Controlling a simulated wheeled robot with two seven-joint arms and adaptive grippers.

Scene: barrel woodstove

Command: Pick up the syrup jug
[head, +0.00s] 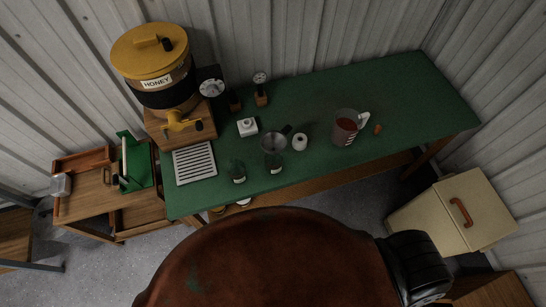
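The syrup jug (344,136) is a clear jug holding dark red-brown liquid, with pale markings on its side. It stands upright on the right half of the green-topped table (405,87). Its pale handle (363,119) points to the right. A small orange-brown object (378,129) lies just right of it. Neither of my grippers can be made out in the head view, and nothing is seen touching the jug.
A white roll-like item (300,142), a metal funnel or pot (273,143) and a glass jar (238,172) stand left of the jug. A yellow honey tank (150,60) is farther left. A rusty rounded body (270,260) fills the near foreground. A cream cooler (455,215) stands right.

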